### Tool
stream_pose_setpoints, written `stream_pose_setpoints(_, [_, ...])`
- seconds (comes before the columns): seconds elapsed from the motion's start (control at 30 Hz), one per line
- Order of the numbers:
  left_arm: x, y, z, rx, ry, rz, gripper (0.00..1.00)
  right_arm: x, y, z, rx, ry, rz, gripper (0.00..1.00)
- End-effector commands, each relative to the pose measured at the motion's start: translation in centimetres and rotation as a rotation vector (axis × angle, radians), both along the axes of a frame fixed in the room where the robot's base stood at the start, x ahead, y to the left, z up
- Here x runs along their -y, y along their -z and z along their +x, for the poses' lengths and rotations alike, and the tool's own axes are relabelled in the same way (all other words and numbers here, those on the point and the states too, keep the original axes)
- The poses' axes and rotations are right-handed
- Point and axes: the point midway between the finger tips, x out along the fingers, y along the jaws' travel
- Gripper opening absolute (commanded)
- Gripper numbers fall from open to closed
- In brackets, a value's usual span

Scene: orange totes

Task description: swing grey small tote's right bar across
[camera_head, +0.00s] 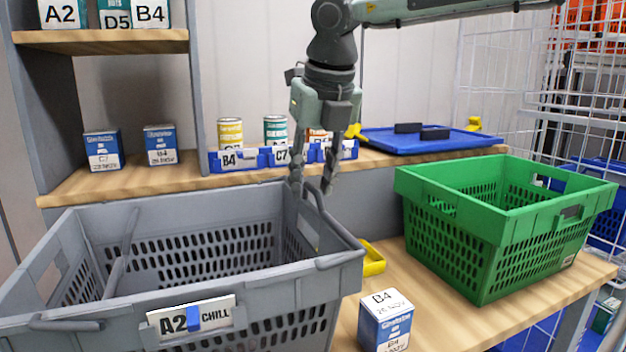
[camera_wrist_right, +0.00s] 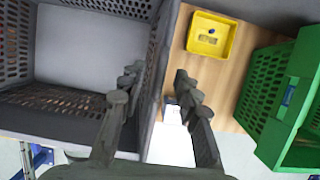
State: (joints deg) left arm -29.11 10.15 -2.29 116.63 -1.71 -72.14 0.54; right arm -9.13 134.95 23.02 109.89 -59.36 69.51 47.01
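The grey small tote (camera_head: 290,312) stands on the bench at left, with an "A2 CHILL" label on its front. Its right bar (camera_head: 340,258) lies along the right rim, with its front end bent at the front right corner. The left bar (camera_head: 122,255) slants inside the left part of the tote. My right gripper (camera_head: 313,188) points down at the rear of the right rim. In the right wrist view its fingers (camera_wrist_right: 152,90) are apart, one on each side of the tote's right wall (camera_wrist_right: 158,85). I cannot tell whether they touch the bar. My left gripper is not in view.
A green crate (camera_head: 480,237) stands on the right of the bench. A yellow bin (camera_head: 373,260) and a blue-white box (camera_head: 386,322) are close to the grey tote's right side. A shelf behind holds cans, boxes and a blue tray (camera_head: 385,143).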

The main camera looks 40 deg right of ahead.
Motion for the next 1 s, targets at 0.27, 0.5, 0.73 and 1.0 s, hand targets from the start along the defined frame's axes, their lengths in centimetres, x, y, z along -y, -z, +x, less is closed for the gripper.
stream_pose_setpoints(0.27, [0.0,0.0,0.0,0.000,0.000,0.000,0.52,0.0,0.0,0.0,0.000,0.000,0.000,0.04])
stream_pose_setpoints(0.5, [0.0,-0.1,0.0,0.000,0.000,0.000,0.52,-0.3,-0.3,0.0,0.000,-0.001,0.000,0.04])
stream_pose_setpoints(0.73, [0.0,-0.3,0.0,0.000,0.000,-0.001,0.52,-1.2,-1.0,0.2,-0.002,-0.001,0.000,0.04])
stream_pose_setpoints(1.0, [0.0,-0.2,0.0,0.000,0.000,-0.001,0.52,-1.4,-1.0,0.3,-0.003,-0.001,0.001,0.04])
